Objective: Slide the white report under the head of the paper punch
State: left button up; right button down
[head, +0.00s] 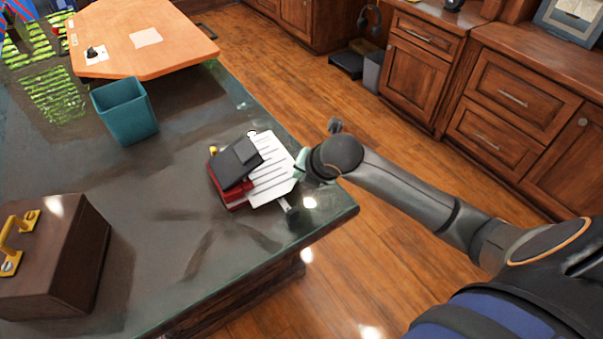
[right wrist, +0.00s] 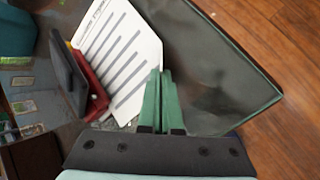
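The white report (head: 272,172), printed with dark lines, lies on the dark desk top. The paper punch (head: 235,166) has a dark head and a red base and stands at the report's left. In the head view the punch head covers part of the report's left side. In the right wrist view the report (right wrist: 122,62) meets the red base beside the dark head (right wrist: 68,72); how far under it reaches is unclear. My right gripper (head: 302,164) is at the report's right edge. Its green fingers (right wrist: 160,75) are together, beside the report's edge. My left gripper is out of view.
A teal bin (head: 125,110) stands behind the punch at the left. A brown case (head: 55,255) with yellow handles sits at the near left. The desk's right edge (head: 335,222) is close to my right gripper. The desk between case and punch is clear.

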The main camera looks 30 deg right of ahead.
jog(key=c, duration=1.6)
grip_release()
jog(key=c, duration=1)
grip_release()
jog(key=shift+s+r, duration=0.15)
jog(key=shift+r, duration=0.1)
jog(key=shift+v, duration=6.05)
jog(key=shift+a, duration=0.15)
